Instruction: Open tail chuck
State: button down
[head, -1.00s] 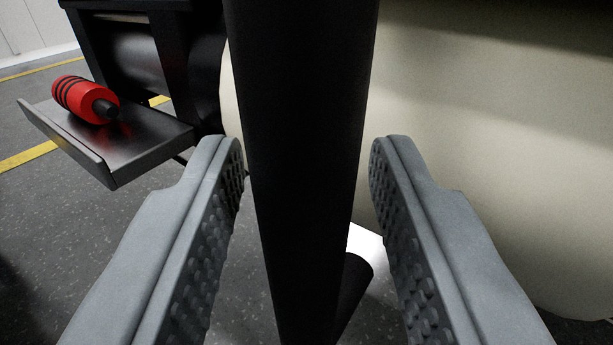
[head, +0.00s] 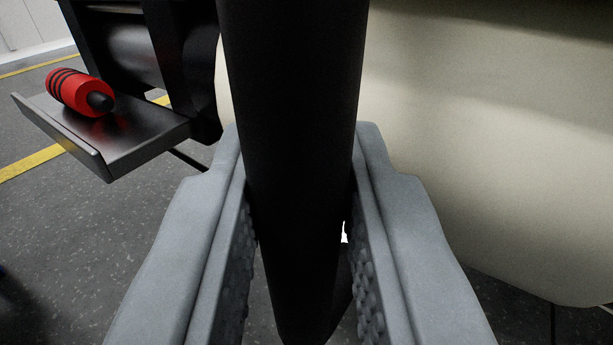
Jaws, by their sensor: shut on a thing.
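A thick black bar (head: 293,70) runs from the top of the view down through the middle, narrowing toward the bottom. Which part of the tail chuck it belongs to cannot be told. My gripper (head: 300,140) is shut on this bar, with one grey, ribbed finger pressed to each side. The fingers hide part of the bar's sides. The chuck itself is not clearly seen; the top of the bar is out of view.
A large cream roll-like surface (head: 480,130) fills the right, close to the right finger. At the left, a metal tray (head: 150,135) holds a red cylinder (head: 75,92) with black bands. Black framework (head: 185,70) stands behind it. Grey floor (head: 80,225) with yellow lines lies below.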

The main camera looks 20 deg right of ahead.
aim_at(186, 73)
jog(key=w+a, duration=0.1)
jog(key=w, duration=0.1)
jog(key=w+a, duration=0.3)
jog(key=w, duration=0.1)
jog(key=shift+w+a, duration=0.1)
jog(key=shift+a, duration=0.15)
jog(key=c, duration=1.3)
grip_release()
